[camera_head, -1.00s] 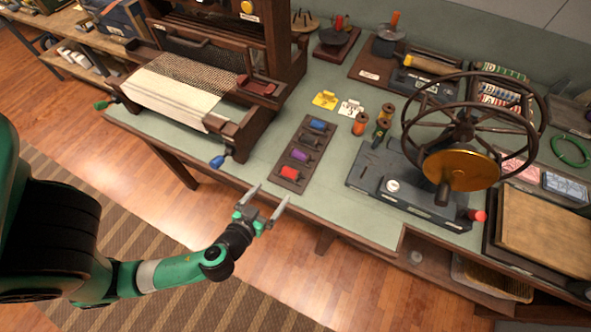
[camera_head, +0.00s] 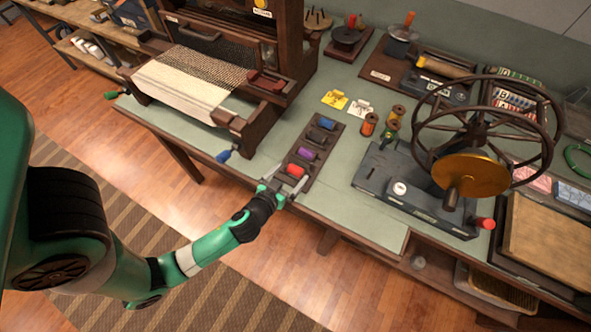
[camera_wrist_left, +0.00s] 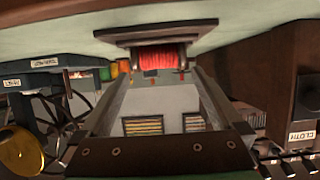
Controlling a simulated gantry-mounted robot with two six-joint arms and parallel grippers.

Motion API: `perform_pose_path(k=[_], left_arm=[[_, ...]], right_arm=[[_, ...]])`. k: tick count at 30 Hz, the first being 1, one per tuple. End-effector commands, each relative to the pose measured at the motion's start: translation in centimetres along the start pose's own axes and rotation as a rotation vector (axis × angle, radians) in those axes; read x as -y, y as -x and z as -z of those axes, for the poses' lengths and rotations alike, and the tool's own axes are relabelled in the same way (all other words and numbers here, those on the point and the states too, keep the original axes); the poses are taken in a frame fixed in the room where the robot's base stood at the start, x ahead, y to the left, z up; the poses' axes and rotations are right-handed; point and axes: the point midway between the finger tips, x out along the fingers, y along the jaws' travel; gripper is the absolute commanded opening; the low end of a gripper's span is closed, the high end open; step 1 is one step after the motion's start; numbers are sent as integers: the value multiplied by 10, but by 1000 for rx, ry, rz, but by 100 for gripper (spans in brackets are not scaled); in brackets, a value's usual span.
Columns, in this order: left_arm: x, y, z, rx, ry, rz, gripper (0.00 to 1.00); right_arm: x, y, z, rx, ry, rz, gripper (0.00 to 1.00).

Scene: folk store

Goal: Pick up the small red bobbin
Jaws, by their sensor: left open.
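The small red bobbin (camera_head: 295,170) lies in the near end slot of a dark wooden rack (camera_head: 318,162) on the green workbench. A purple bobbin (camera_head: 306,154) and dark and blue ones lie farther along the rack. My left gripper (camera_head: 290,177) is open at the rack's near end, its fingers pointing at the red bobbin. In the left wrist view the red bobbin (camera_wrist_left: 160,58) shows just beyond and between the open fingertips (camera_wrist_left: 160,73); whether they touch it I cannot tell. My right gripper is not in view.
A grey winder with a large wheel (camera_head: 490,125) stands to the right. Orange spools (camera_head: 369,124) and yellow and white tags (camera_head: 335,99) lie behind. Bare bench lies right of the rack.

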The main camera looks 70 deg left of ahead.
Motion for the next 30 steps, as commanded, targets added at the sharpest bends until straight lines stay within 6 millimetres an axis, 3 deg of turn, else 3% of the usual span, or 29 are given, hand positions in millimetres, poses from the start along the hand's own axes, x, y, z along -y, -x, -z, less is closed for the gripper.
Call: perform_pose_path(k=[4, 11, 23, 30], left_arm=[[0, -22, 0, 0, 0, 1, 100], [0, -24, 0, 0, -1, -1, 100], [0, -24, 0, 0, -1, -1, 33], [0, -24, 1, 0, -1, -2, 33]], right_arm=[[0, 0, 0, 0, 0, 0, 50], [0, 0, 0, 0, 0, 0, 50], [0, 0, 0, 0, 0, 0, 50], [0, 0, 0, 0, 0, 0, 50]])
